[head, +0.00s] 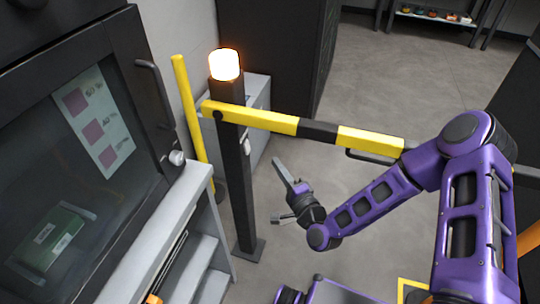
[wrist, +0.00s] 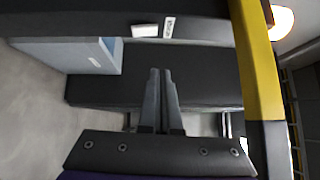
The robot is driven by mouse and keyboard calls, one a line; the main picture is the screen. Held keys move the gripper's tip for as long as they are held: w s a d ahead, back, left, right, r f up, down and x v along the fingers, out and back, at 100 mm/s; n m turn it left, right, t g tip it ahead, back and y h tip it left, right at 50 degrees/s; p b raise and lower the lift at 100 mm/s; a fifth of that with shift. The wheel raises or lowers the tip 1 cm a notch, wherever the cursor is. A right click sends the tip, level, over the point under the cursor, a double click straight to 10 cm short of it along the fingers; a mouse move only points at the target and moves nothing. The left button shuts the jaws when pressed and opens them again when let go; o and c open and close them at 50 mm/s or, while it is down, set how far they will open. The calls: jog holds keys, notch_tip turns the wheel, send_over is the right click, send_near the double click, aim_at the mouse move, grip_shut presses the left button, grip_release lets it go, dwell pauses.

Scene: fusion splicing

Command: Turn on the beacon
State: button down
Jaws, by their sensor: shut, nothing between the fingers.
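The beacon (head: 225,64) sits on top of a dark upright post (head: 241,185) and glows bright orange-white. Its glow also shows at the top right edge of the wrist view (wrist: 283,21). A small pale switch-like part (head: 247,146) is on the side of the post, below the barrier arm. In the wrist view a pale part (wrist: 145,30) and a small label (wrist: 168,27) show on the post. My gripper (head: 275,219) is to the right of the post, apart from it and lower than the switch. Its fingers (wrist: 160,72) are together and empty.
A yellow and black barrier arm (head: 270,122) runs from the post to the right, above my gripper. A yellow pole (head: 190,115) and grey cabinet (head: 258,105) stand behind. A dark glass-fronted cabinet (head: 140,180) fills the left. Floor beyond the barrier is clear.

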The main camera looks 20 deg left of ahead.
jog(key=shift+v, duration=1.4)
jog(key=shift+r, duration=0.2)
